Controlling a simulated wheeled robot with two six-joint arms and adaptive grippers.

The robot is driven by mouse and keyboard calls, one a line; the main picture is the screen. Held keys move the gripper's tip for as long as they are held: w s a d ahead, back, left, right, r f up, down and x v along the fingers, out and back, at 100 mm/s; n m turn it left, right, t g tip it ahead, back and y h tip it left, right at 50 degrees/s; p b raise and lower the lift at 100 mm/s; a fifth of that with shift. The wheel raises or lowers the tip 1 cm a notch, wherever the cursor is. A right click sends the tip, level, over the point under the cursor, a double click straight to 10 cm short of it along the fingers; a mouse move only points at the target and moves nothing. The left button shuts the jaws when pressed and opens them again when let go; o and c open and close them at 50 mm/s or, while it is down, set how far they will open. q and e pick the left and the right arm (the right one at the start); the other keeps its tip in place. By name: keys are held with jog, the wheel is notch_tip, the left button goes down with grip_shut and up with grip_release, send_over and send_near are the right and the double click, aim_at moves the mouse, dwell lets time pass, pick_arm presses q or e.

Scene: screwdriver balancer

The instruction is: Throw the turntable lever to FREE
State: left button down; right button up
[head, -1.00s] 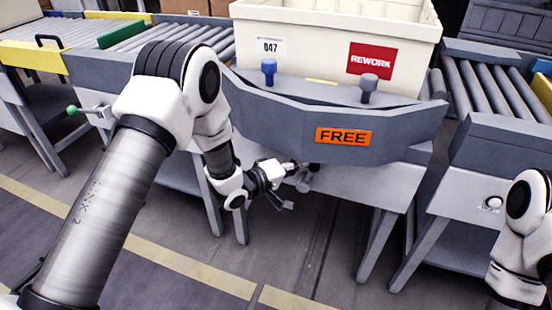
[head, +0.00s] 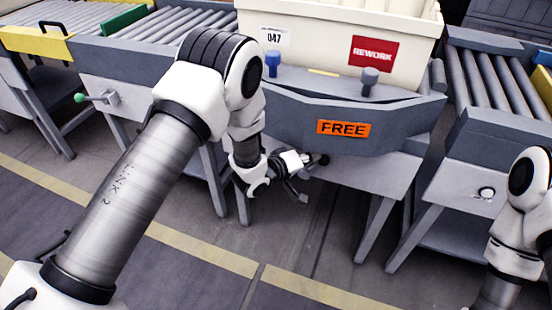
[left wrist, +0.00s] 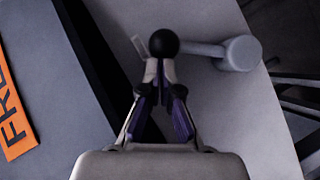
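The turntable lever has a grey arm (left wrist: 205,48) running from a round grey hub (left wrist: 240,53) to a black ball knob (left wrist: 163,43). My left gripper (left wrist: 161,72) has its fingers drawn close together, with the tips at the knob; they look shut on it. In the head view, my left gripper (head: 316,160) is below the turntable's front panel (head: 400,130), and the lever is mostly hidden there. An orange FREE sign (head: 343,128) is on that panel and shows partly in the left wrist view (left wrist: 14,105). My right gripper is out of view.
A cream REWORK tote (head: 320,50) sits on the turntable behind two upright blue-grey pegs. Roller conveyors (head: 500,90) flank it. A green-knobbed lever (head: 80,98) is at the left. My right arm is at the lower right edge. The floor in front is clear.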

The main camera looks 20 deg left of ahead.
pick_arm(q)
jog(key=v, duration=1.2)
